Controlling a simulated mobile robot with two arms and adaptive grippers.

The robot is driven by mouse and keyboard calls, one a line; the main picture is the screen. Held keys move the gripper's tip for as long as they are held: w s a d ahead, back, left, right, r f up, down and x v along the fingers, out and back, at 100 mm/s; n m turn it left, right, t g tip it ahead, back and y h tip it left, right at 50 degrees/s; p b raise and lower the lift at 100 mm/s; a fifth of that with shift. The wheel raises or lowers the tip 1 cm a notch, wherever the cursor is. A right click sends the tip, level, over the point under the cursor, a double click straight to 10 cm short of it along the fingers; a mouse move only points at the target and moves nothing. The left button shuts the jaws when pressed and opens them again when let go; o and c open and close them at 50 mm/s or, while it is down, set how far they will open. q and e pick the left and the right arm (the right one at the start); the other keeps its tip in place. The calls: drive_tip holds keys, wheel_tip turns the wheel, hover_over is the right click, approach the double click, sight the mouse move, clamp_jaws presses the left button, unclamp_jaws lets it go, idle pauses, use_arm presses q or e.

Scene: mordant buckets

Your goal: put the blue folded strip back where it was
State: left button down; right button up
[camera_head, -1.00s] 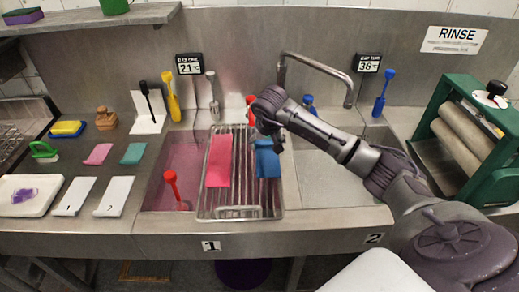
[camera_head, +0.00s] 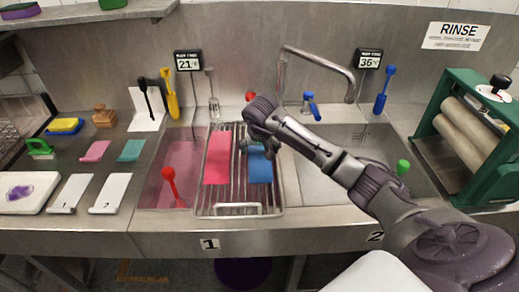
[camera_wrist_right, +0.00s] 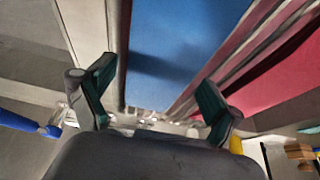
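The blue folded strip (camera_head: 260,171) hangs on the wire rack (camera_head: 238,210) over the left basin, right of a pink strip (camera_head: 217,157). My right gripper (camera_head: 258,150) is over the blue strip's upper end and hides part of it. In the right wrist view my right gripper (camera_wrist_right: 156,88) has its two fingers apart, with the blue strip (camera_wrist_right: 185,40) beyond and between them. Nothing shows gripped. The pink strip also shows at the right of that view (camera_wrist_right: 285,75). My left gripper is not in view.
A faucet (camera_head: 320,58) arches behind my right arm. A red-handled tool (camera_head: 170,185) stands in the left basin, a green one (camera_head: 403,167) in the right basin (camera_head: 330,185). A green roller press (camera_head: 470,135) stands at right. White cards and small tools lie on the left counter.

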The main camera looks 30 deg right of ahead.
idle(0.3)
drive_tip(key=b+v, duration=0.1)
drive_tip(key=v, duration=1.1)
drive_tip(key=shift+b, duration=0.3)
drive_tip(key=shift+w, duration=0.1)
